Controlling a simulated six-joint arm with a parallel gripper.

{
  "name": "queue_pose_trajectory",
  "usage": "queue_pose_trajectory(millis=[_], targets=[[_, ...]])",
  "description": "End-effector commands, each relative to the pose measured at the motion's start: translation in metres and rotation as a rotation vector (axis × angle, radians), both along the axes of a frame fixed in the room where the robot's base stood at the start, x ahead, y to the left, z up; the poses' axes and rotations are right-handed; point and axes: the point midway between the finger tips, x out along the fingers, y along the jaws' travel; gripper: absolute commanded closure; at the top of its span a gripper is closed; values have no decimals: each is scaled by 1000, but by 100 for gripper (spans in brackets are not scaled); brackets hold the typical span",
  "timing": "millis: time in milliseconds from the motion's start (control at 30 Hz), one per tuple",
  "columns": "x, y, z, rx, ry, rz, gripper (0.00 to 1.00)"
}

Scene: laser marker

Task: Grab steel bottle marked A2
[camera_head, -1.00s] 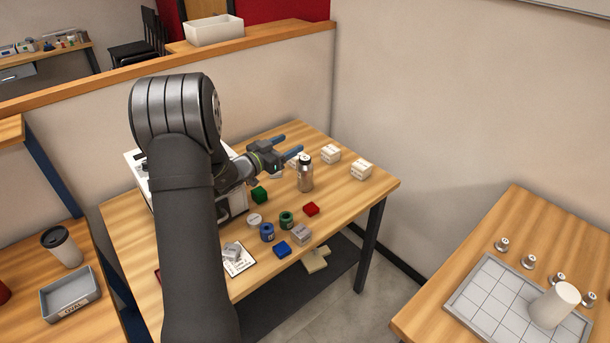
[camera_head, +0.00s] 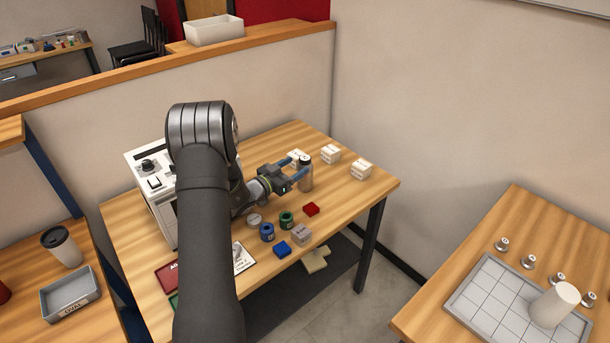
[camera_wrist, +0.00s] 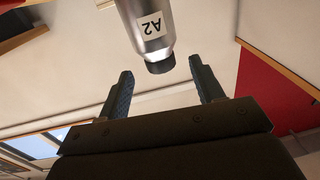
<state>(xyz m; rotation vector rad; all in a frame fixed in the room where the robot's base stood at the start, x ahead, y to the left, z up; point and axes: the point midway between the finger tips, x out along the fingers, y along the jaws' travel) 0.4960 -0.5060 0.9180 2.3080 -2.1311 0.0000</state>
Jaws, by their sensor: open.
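The steel bottle (camera_head: 306,177) with a dark cap stands upright on the wooden table (camera_head: 345,200). In the wrist view the bottle (camera_wrist: 143,22) shows upside down, with a white A2 label and its dark cap between the lines of the two fingers. My gripper (camera_head: 299,170) is open, with its blue fingers at the bottle's left side in the head view. It also shows in the wrist view (camera_wrist: 164,90), with nothing held between the fingers. I cannot tell whether a finger touches the bottle.
White boxes (camera_head: 330,154) stand behind and right of the bottle. A white machine (camera_head: 152,185) stands at the table's left.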

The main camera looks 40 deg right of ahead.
Motion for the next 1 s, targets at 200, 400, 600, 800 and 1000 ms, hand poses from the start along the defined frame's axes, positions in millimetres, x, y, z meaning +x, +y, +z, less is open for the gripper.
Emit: queue_pose_trajectory(millis=[200,400,600,800,1000], targets=[[2,-38,0,-1,-2,-3,39],[4,-51,0,-1,0,0,39],[4,-51,1,0,0,0,41],[4,-50,1,0,0,0,80],[4,-50,1,-1,-1,0,100]])
